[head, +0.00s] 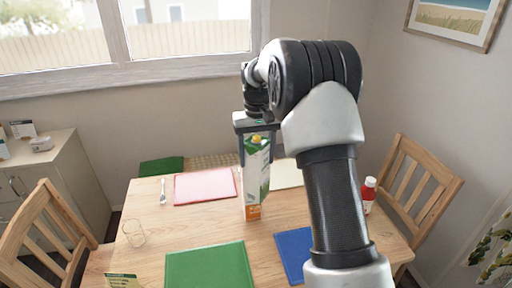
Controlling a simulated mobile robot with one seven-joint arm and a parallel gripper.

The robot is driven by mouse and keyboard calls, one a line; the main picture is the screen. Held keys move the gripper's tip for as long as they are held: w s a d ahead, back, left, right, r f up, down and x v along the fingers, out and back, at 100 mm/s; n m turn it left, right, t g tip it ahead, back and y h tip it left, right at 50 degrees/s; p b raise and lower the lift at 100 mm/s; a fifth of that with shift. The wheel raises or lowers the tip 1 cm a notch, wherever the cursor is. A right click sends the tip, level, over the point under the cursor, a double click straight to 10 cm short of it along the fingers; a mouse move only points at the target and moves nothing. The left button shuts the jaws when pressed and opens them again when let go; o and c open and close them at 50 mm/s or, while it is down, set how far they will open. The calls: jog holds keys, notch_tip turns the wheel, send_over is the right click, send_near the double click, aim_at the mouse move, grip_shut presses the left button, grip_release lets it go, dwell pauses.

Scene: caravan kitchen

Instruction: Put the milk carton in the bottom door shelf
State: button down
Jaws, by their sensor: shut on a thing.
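The milk carton (256,180) is tall and white with green and orange parts and a yellow cap. It is upright at the middle of the wooden table in the head view. My gripper (256,142) is above it, pointing down, shut on the carton's upper part. I cannot tell whether the carton's base touches the table. No door shelf or fridge is in view.
On the table (150,222) lie a pink mat (205,186), a green mat (210,267), a blue mat (293,252) and a fork (163,191). A glass (134,233) stands left, a red bottle (369,192) right. Chairs (425,180) flank the table.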

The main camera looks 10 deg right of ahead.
notch_tip(320, 180, down, 20)
jog(key=shift+w+r+p, duration=0.15)
jog(key=shift+r+p, duration=0.05)
jog(key=shift+p, duration=0.25)
jog(key=shift+f, duration=0.1)
jog(key=c, duration=0.5)
grip_release()
jog(key=shift+f, duration=0.1)
jog(key=shift+c, duration=0.2)
